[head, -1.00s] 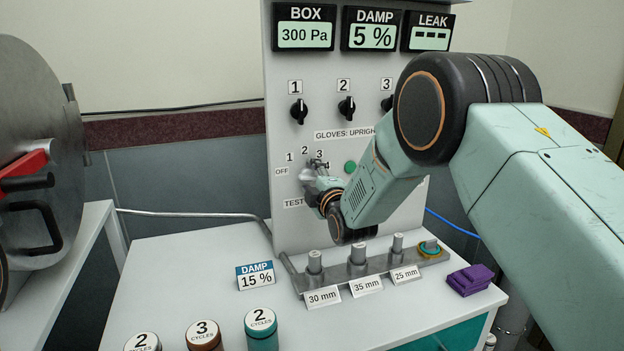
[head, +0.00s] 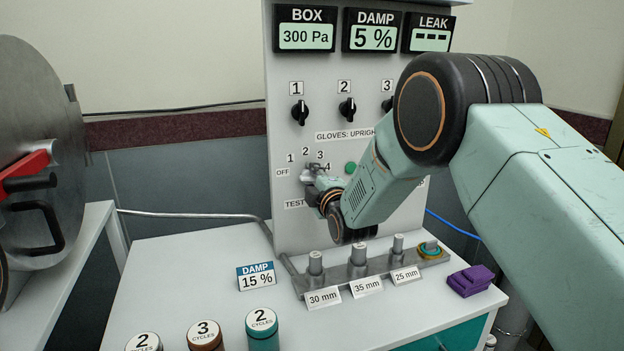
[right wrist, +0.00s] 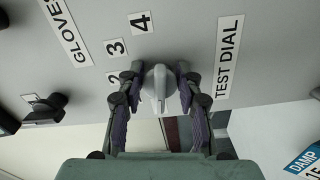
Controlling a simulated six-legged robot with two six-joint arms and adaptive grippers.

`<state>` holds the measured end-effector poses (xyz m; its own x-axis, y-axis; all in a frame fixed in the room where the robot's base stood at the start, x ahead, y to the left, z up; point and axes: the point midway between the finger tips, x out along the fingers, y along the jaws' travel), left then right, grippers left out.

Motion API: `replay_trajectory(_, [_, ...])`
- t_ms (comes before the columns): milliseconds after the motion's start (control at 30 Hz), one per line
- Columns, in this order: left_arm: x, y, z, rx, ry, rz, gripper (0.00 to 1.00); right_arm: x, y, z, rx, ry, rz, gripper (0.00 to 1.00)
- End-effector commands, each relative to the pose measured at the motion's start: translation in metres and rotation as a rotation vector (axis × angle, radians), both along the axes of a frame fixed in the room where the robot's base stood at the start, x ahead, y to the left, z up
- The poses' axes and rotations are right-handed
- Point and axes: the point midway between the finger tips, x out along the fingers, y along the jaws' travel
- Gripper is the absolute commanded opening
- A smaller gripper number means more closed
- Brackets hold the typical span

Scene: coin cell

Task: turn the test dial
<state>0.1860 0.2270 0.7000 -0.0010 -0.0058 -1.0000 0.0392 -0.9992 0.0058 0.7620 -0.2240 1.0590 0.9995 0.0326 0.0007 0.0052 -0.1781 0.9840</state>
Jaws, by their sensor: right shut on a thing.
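The test dial (right wrist: 158,88) is a pale grey knob with a raised ridge on the upright panel. In the right wrist view it sits between the two fingers of my right gripper (right wrist: 159,73), which is shut on it. The numbers 2, 3 and 4 lie to the upper left of the knob there, and the TEST DIAL label (right wrist: 229,57) lies to the right. In the head view my right gripper (head: 316,178) is at the dial, below the numbers, and largely covers it. I cannot tell which number the dial points to. My left gripper is not in view.
Black knobs (head: 347,109) sit above the dial, and a green button (head: 350,167) is just right of it. Below, a metal rail with posts (head: 357,268) stands on the bench. A purple object (head: 470,281) and several labelled cylinders (head: 262,329) stand apart.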

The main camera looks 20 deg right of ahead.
Motion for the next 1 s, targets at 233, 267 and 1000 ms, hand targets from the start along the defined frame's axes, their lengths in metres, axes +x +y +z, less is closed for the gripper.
replay_trajectory(233, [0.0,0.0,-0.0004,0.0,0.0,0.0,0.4,-0.0009,0.0025,-0.0027,0.059,0.007,0.006,0.03])
replay_trajectory(267, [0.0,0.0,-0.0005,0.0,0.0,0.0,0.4,-0.0009,0.0025,-0.0029,0.073,0.007,0.006,0.03])
replay_trajectory(1000, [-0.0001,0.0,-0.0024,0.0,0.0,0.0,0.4,-0.0011,0.0043,-0.0053,0.729,0.032,0.005,0.03])
